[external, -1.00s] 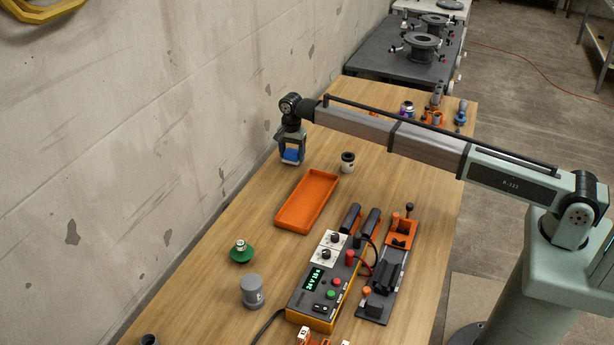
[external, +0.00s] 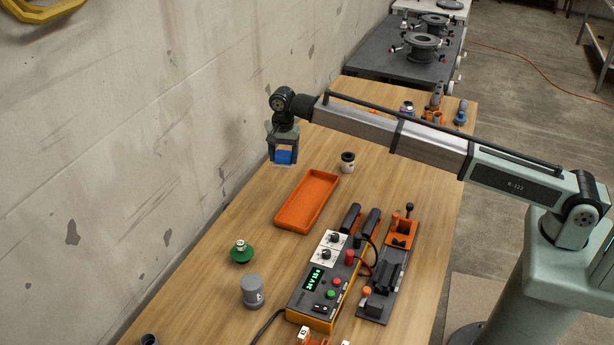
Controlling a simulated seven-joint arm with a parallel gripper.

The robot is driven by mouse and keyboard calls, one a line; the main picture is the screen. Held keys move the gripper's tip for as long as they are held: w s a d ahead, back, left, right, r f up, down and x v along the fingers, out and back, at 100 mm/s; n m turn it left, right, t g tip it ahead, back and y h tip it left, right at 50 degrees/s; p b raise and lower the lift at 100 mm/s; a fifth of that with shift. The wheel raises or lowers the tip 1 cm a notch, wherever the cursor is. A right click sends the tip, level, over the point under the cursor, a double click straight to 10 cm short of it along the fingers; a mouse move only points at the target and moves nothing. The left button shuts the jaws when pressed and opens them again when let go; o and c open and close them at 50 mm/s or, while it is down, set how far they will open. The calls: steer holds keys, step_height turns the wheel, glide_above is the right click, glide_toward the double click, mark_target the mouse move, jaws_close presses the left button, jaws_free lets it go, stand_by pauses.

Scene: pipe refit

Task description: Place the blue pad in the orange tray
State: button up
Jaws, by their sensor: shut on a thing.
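The blue pad (external: 284,157) is held between the fingers of my gripper (external: 283,160). My gripper points down and is shut on the pad, above the table near the wall. The orange tray (external: 278,221) is a shallow rectangular tray lying on the wooden table, below and slightly right of my gripper in the picture. The tray looks empty. The gripper's fingers hide parts of the pad's sides.
A white and black cup-like part (external: 347,163) stands right of the tray. A control box (external: 318,290) and a black and orange fixture (external: 386,278) lie nearer. A green part (external: 241,252) and a grey cylinder (external: 252,292) stand left. The wall (external: 140,120) borders the table.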

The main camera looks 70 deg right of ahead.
mark_target(309, 202)
steer(key=shift+s+a+m, duration=1.3)
steer(key=shift+s+a, duration=0.55)
steer(key=shift+s, duration=3.3)
steer(key=shift+f, duration=5.15)
steer(key=shift+f, duration=0.1)
steer(key=o, duration=0.6)
steer(key=shift+o, duration=0.8)
step_height(309, 202, up, 12)
